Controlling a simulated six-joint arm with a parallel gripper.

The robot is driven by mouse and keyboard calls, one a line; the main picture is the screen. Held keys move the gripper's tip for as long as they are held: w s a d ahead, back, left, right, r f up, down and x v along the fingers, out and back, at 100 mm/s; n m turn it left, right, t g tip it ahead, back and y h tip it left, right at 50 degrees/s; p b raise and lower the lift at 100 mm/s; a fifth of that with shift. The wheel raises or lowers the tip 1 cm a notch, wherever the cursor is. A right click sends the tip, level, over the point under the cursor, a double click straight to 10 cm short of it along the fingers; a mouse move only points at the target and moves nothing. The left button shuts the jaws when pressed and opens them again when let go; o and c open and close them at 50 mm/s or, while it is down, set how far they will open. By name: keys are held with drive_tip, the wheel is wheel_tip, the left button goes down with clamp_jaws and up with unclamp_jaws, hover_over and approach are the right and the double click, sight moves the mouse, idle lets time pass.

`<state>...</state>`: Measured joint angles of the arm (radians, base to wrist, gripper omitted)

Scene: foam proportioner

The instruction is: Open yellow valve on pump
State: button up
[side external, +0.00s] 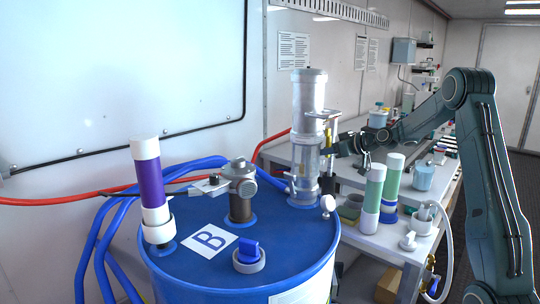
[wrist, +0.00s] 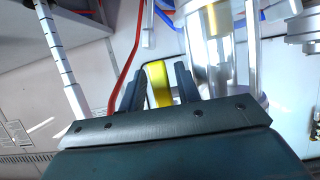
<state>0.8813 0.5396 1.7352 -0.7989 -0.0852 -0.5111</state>
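The pump is a tall, silvery and clear cylinder (side external: 306,135) standing upright on the blue drum B (side external: 285,245). In the wrist view its clear body (wrist: 222,45) rises just right of my fingers. A yellow strip (wrist: 160,84), apparently the valve handle, shows between my two dark fingers. My gripper (wrist: 160,75) has its fingers apart, one on each side of the strip. I cannot tell whether they press on it.
On the drum stand a purple and white cylinder (side external: 149,192), a metal fitting (side external: 240,190) and a blue cap (side external: 249,255). Blue hoses (side external: 95,245) and a red hose (side external: 55,202) run behind. Green and white cylinders (side external: 373,198) stand on the white bench at right.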

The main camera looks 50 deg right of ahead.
drive_tip(key=v, duration=0.6)
drive_tip(key=shift+s+r, duration=0.2)
drive_tip(key=shift+s, duration=0.15)
drive_tip(key=s+a+r+n+g, duration=0.1)
drive_tip(key=s+a+g, duration=0.1)
drive_tip(key=a, duration=0.6)
drive_tip(key=s+a+r+g+y, duration=0.1)
drive_tip(key=s+a, duration=0.1)
drive_tip(key=a, duration=0.6)
drive_tip(key=s+a+r+n+g, duration=0.1)
drive_tip(key=s+a+r+g, duration=0.15)
drive_tip(key=a, duration=0.45)
drive_tip(key=s+a+f, duration=0.1)
drive_tip(key=s+a, duration=0.2)
drive_tip(key=s, duration=0.3)
drive_tip(key=s+a+f+m+g, duration=0.1)
drive_tip(key=s+a, duration=0.2)
drive_tip(key=s, duration=0.4)
drive_tip(key=s+a+f+g+h, duration=0.1)
drive_tip(key=s+a+f, duration=0.1)
drive_tip(key=s, duration=0.5)
drive_tip(key=shift+s+a+m, duration=0.25)
drive_tip(key=shift+a+m, duration=0.15)
drive_tip(key=shift+a, duration=0.35)
